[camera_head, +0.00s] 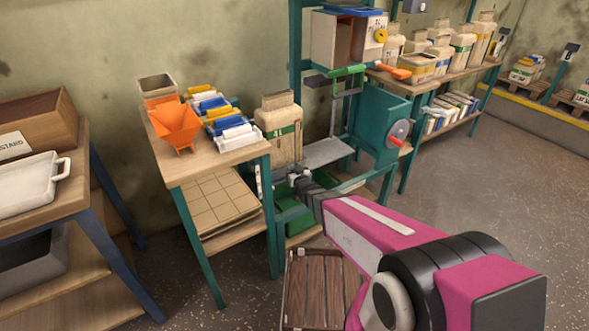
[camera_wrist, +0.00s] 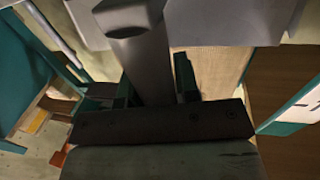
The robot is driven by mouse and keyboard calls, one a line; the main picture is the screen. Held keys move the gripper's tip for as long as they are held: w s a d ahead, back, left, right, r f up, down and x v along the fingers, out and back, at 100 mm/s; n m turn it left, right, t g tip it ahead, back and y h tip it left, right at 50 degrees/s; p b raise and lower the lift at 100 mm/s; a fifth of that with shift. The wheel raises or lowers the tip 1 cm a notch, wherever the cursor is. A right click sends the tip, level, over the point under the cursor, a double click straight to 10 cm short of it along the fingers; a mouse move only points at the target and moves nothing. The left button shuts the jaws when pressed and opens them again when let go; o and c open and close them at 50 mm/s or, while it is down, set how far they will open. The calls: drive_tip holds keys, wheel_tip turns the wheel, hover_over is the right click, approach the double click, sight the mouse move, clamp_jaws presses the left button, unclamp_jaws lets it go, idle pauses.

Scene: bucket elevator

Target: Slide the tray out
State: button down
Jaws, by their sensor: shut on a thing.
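A flat grey metal tray (camera_head: 328,152) sits low at the front of the teal bucket elevator frame, right of the upright beige sack (camera_head: 280,130). My gripper (camera_head: 298,173) is low in front of the frame, near the tray's left front side. In the wrist view, my gripper's fingers (camera_wrist: 152,88) are closed around a grey bar (camera_wrist: 145,62). The bar runs up toward a grey metal surface (camera_wrist: 215,18) and looks like the tray's handle. How the bar joins the tray cannot be made out. My arm hides part of the frame's lower front.
A side table (camera_head: 225,158) with an orange funnel (camera_head: 176,122) and coloured packs stands left of the frame. A green bin (camera_head: 292,218) is beneath my gripper. A wooden slatted platform (camera_head: 315,290) lies on the floor in front. Open floor is at right.

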drive_tip(key=shift+s+a, duration=0.2)
drive_tip(key=c, duration=0.8)
unclamp_jaws()
drive_tip(key=shift+c, duration=0.2)
drive_tip(key=v, duration=1)
drive_tip(key=shift+s+d, duration=0.2)
drive_tip(key=shift+s, duration=0.15)
